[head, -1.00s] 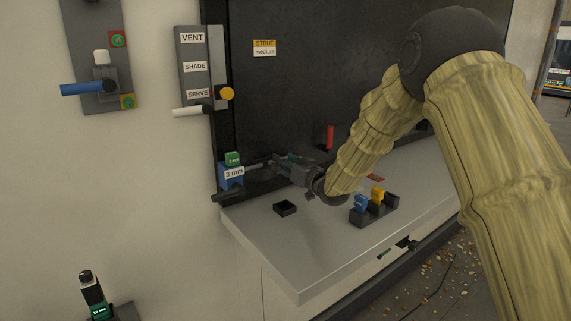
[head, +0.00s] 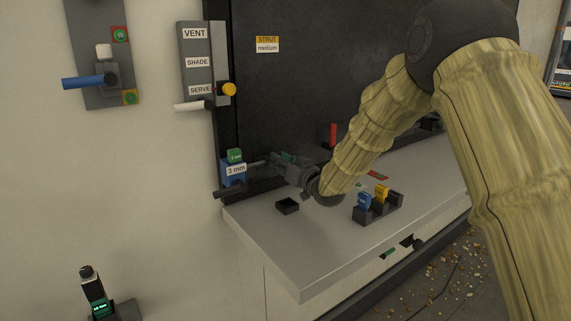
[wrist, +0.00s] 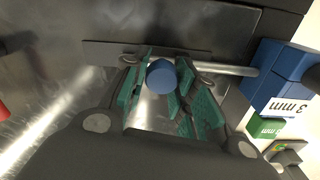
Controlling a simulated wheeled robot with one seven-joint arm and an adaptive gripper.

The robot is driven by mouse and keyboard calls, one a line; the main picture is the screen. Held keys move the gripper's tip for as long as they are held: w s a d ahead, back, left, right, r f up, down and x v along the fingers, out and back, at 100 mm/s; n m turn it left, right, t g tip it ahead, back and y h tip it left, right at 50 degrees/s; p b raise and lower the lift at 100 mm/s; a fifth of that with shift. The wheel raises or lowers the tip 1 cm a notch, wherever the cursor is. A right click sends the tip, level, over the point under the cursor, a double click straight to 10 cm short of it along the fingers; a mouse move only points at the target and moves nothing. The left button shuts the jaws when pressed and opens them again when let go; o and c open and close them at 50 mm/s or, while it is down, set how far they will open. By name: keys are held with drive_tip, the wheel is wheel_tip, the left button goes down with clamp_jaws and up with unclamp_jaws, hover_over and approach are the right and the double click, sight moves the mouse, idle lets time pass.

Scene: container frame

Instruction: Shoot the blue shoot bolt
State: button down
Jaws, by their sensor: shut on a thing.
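The shoot bolt's round blue knob (wrist: 162,77) sits between the green-padded fingers of my gripper (wrist: 160,90) in the wrist view. My gripper is shut on it. The bolt's grey rod (wrist: 232,69) runs right, toward a blue block labelled 3 mm (wrist: 280,75). I cannot tell whether the rod's tip enters the block. In the head view my gripper (head: 274,160) is low at the dark panel, just right of the blue block (head: 233,175). The knob is hidden there by the gripper.
A green piece (head: 235,155) sits on the blue block. A grey shelf (head: 300,255) lies below my gripper, with a small black tray (head: 287,206) and a dark holder (head: 378,212) carrying blue and yellow pieces. A red handle (head: 333,134) stands behind my forearm.

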drive_tip(key=shift+s+a+f, duration=0.2)
drive_tip(key=shift+f, duration=0.35)
drive_tip(key=c, duration=1.3)
unclamp_jaws()
drive_tip(key=shift+a, duration=0.15)
drive_tip(key=shift+o, duration=0.9)
drive_tip(key=shift+w+a, duration=0.15)
drive_tip(key=shift+a, duration=0.05)
drive_tip(key=shift+d+r, duration=0.25)
drive_tip(key=shift+d, duration=0.25)
drive_tip(key=v, duration=1.1)
drive_tip(key=shift+s, duration=0.4)
